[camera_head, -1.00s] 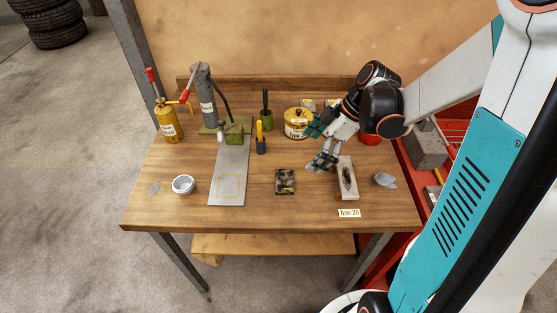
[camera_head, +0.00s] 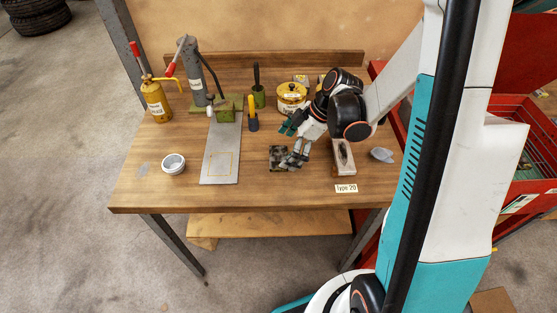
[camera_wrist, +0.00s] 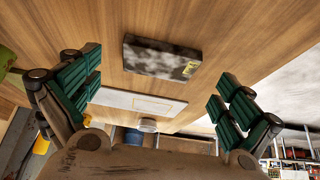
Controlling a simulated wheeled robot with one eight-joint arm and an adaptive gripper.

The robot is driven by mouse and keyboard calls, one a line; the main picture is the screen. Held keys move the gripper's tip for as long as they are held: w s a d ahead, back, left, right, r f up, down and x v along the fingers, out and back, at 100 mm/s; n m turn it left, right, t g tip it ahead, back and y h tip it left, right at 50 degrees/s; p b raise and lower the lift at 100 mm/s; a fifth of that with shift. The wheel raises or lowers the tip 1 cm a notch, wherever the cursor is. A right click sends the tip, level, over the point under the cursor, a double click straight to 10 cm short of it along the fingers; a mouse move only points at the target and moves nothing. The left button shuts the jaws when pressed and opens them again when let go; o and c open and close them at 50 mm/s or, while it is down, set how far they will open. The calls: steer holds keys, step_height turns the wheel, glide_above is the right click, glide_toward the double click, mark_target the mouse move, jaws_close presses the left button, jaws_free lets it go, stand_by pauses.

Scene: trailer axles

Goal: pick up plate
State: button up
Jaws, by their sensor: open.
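A small dark, mottled rectangular plate (camera_head: 277,158) lies flat on the workbench, right of the grey sheet. My gripper (camera_head: 292,143) is open just above its right side and hides part of it. In the wrist view the mottled plate (camera_wrist: 162,58) shows whole, with a yellow label at one corner. It lies beyond the open green fingers (camera_wrist: 160,95), with nothing between them. A flat grey metal sheet (camera_head: 220,150) with an orange rectangle marked on it lies left of the mottled plate. It also shows in the wrist view (camera_wrist: 120,98).
The bench front is clear.

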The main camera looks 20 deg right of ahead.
mark_target(279, 158)
steer(key=x, duration=0.2)
steer(key=shift+a+f, duration=0.1)
steer(key=shift+f, duration=0.15)
steer(key=shift+c, duration=0.5)
steer(key=c, duration=1.6)
steer(key=shift+o, duration=0.2)
steer(key=shift+r, duration=0.15)
